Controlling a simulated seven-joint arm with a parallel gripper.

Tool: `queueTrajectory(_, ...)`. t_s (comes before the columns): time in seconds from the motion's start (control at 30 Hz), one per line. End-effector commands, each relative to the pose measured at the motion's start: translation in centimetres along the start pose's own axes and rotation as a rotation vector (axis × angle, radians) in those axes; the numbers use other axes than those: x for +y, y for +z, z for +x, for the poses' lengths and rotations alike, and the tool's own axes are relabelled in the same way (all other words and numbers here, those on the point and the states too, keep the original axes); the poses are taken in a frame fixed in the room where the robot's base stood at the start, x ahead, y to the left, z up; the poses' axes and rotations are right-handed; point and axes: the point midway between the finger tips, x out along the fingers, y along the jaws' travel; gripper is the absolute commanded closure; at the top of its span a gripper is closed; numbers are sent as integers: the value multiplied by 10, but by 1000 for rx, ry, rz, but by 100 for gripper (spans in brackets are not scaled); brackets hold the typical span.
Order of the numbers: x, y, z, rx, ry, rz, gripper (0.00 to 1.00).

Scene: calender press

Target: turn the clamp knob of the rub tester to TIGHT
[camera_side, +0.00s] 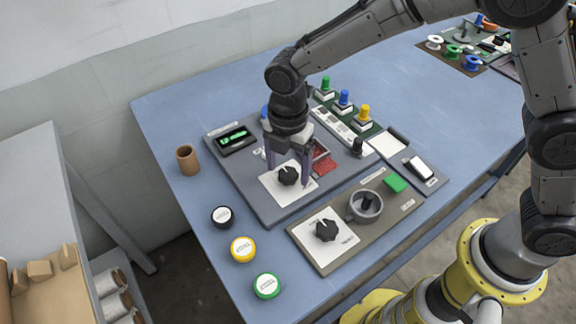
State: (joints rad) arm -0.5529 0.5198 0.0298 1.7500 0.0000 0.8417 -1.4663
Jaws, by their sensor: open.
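Two black pointer knobs on white dial plates are in view. One knob (289,177) is on the larger grey panel (262,206); the other knob (326,230) is on the smaller grey-brown panel (372,240), beside a round grey cup-like part (365,206). The labels are too small to read, so I cannot tell which is the rub tester's clamp knob or what setting either shows. My gripper (287,180) points down over the larger panel's knob, open, with one finger on each side of it. I cannot tell whether the fingers touch it.
Black (222,216), yellow (243,249) and green (267,285) round lidded pots line the table's left part. A brown cup (188,160) stands at the back left. Green, blue and yellow buttons (344,100) sit behind my gripper. The blue table (180,110) is clear at the far left.

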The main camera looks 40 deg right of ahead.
Motion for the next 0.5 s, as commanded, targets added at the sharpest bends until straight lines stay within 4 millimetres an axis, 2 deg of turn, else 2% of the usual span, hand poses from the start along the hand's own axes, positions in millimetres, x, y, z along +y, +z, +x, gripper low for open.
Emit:
queueTrajectory(0.33,0,0,4,0,-1,0,21)
queueTrajectory(0.5,0,0,3,0,-1,0,51)
